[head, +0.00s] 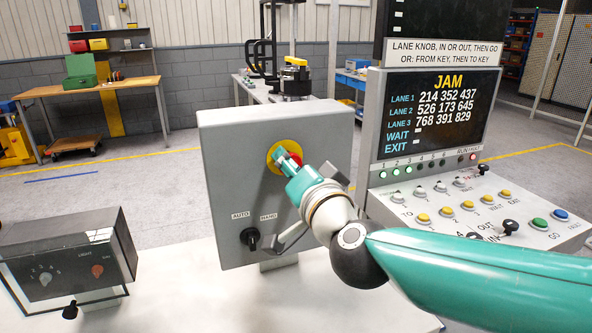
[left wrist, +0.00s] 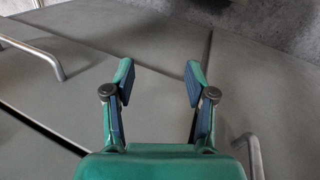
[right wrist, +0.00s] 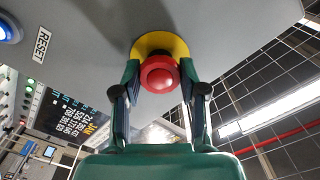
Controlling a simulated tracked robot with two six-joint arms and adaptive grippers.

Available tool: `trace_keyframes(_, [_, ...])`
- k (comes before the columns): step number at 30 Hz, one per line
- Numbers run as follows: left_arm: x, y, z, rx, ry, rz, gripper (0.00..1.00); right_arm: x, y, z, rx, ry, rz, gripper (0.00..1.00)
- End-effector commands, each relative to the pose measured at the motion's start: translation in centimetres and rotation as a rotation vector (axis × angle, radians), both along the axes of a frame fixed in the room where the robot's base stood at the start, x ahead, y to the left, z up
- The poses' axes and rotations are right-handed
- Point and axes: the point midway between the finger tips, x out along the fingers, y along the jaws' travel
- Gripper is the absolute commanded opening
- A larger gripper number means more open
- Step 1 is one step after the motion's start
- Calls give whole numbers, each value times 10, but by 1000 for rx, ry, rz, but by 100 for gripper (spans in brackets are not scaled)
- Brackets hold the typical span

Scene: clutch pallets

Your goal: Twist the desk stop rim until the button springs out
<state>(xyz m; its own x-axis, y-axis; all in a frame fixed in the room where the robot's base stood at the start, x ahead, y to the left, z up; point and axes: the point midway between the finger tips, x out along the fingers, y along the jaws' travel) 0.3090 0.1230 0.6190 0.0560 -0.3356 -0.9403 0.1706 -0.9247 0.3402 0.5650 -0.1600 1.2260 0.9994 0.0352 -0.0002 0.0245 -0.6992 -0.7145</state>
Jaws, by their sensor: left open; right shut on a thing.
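The desk stop is a red mushroom button (right wrist: 160,74) on a yellow disc (head: 270,156), mounted on the front of a grey box (head: 222,165). My right gripper (head: 287,162) is at the stop, its teal fingers on either side of the red head. In the right wrist view the right gripper (right wrist: 161,82) is shut on the button's rim, and the head faces the camera. Whether the button is in or out is hard to tell. My left gripper (left wrist: 158,80) is open and empty in the left wrist view, over grey panels; it is not in the head view.
A black AUTO/HAND selector (head: 252,240) sits low on the same box. A console (head: 470,205) with buttons and a JAM screen (head: 440,110) stands to the right. A dark control box (head: 70,255) is at the left. Bare pale desk lies in front.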

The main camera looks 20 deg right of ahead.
Motion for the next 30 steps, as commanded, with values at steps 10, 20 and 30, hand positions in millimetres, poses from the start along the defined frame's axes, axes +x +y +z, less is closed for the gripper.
trace_keyframes(10, [0, 0, -1, 0, 0, 0, 56, 0, -2, 1, 27, 0, -4, 7])
trace_keyframes(20, [0, 0, -1, 0, 0, 0, 56, 0, -1, 1, 25, -1, -3, 68])
trace_keyframes(30, [0, 0, -1, 0, 0, 0, 56, -1, 0, 0, 24, -1, -1, 68])
